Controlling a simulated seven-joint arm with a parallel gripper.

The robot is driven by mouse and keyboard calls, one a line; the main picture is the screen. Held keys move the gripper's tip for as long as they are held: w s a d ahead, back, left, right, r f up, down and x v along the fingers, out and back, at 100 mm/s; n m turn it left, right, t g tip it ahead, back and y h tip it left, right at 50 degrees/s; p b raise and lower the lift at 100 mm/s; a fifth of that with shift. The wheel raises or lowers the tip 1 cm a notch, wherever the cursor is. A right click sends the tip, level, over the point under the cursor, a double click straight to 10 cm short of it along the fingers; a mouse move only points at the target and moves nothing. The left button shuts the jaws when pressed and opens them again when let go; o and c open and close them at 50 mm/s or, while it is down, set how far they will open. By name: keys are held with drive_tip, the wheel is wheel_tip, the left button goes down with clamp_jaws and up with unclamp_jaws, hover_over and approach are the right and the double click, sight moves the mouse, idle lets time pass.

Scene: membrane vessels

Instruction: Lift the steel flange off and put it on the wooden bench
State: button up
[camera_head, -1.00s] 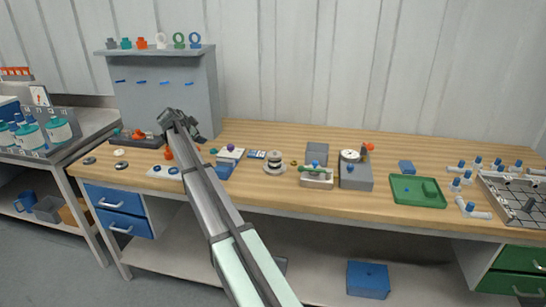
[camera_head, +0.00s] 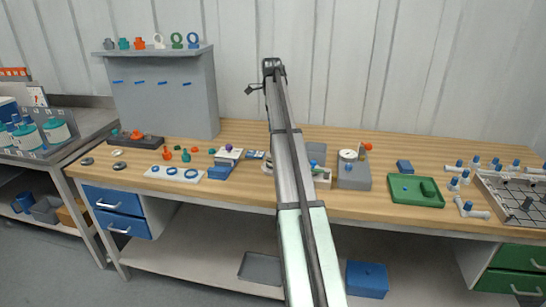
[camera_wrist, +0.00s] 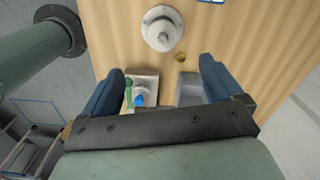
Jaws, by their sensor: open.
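The steel flange appears to be the round silver ringed piece (camera_wrist: 162,28) at the top of the wrist view, with a smaller raised part at its centre. It sits on the wooden bench (camera_wrist: 235,30), whose top also shows in the head view (camera_head: 240,130). In the head view only a sliver of this round piece (camera_head: 266,167) shows at the left edge of my arm. My gripper (camera_wrist: 163,62) is open and empty, with its two dark blue fingers wide apart. In the head view my gripper (camera_head: 268,75) is raised high above the bench.
A block with a green handle and blue knob (camera_wrist: 139,92), a grey block (camera_wrist: 189,88) and a brass nut (camera_wrist: 180,57) lie near the round piece. A gauge block (camera_head: 354,175) and green tray (camera_head: 415,190) stand right. Bare wood lies along the back.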

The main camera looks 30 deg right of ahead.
wheel_tip(320, 180, down, 8)
drive_tip(key=shift+f, duration=0.1)
drive_tip(key=shift+d+f, duration=0.15)
drive_tip(key=shift+f, duration=1.25)
drive_tip(key=shift+d+f, duration=0.15)
drive_tip(key=shift+f, duration=1.2)
drive_tip(key=shift+r, duration=0.1)
drive_tip(key=c, duration=1.3)
